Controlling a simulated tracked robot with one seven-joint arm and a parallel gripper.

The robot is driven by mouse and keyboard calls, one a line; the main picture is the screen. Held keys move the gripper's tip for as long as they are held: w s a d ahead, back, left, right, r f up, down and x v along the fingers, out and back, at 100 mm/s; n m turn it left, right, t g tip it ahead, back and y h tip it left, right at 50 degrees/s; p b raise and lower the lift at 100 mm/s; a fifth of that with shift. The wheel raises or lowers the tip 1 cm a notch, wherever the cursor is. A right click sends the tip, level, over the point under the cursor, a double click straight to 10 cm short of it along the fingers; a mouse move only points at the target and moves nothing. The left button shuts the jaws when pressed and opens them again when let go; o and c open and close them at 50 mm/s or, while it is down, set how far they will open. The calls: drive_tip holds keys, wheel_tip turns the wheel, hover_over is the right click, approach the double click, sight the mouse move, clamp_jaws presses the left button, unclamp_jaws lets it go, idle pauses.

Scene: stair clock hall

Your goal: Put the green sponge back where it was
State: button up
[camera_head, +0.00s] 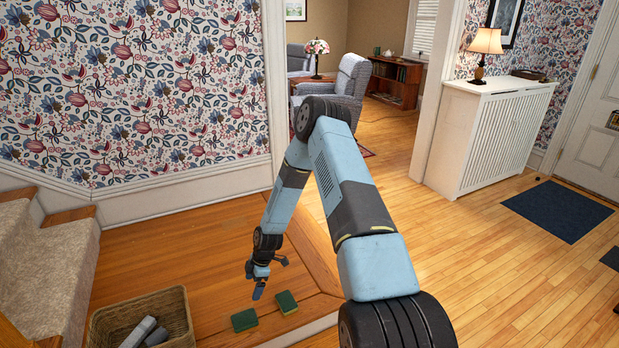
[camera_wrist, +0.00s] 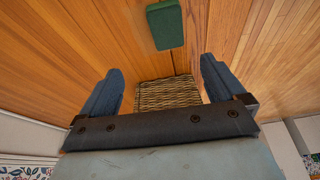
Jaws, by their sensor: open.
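In the wrist view my gripper (camera_wrist: 162,88) is wide open, and one green sponge (camera_wrist: 166,24) lies beyond the fingertips, at the top edge. I cannot tell which of the two it is.
A wicker basket (camera_head: 180,300) holding grey blocks (camera_head: 146,331) stands left of the sponges. A woven surface (camera_wrist: 168,94) shows between my fingers in the wrist view, partly hidden. Carpeted stairs (camera_head: 42,262) are at far left. Open wooden floor (camera_head: 480,270) lies right of my arm.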

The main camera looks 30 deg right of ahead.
drive_tip(key=w+d+r+m+t+h, duration=0.1)
drive_tip(key=d+r+m, duration=0.1)
drive_tip(key=r, duration=0.9)
drive_tip(key=w+d+r+m+h, duration=0.1)
drive_tip(key=d+r, duration=0.2)
drive_tip(key=r, duration=0.8)
drive_tip(key=s+d+r+m+t+h, duration=0.1)
drive_tip(key=s+r+m, duration=0.15)
drive_tip(key=r, duration=0.75)
drive_tip(key=s+d+r+m+h, duration=0.1)
drive_tip(key=s+r+m, duration=0.15)
drive_tip(key=r, duration=0.65)
drive_tip(key=s+r+m+t, duration=0.1)
drive_tip(key=s+r+m, duration=0.2)
drive_tip(key=s+r, duration=0.4)
drive_tip(key=s+d+r+m+t, duration=0.1)
drive_tip(key=s+r+m, duration=0.2)
drive_tip(key=s+r, duration=0.4)
drive_tip(key=s+r+m+t, duration=0.1)
drive_tip(key=s+r+m, duration=0.2)
drive_tip(key=s+r, duration=0.4)
drive_tip(key=s, duration=0.9)
drive_tip(key=shift+d+r+t, duration=0.2)
drive_tip(key=shift+d+t, duration=0.05)
drive_tip(key=shift+t, duration=0.05)
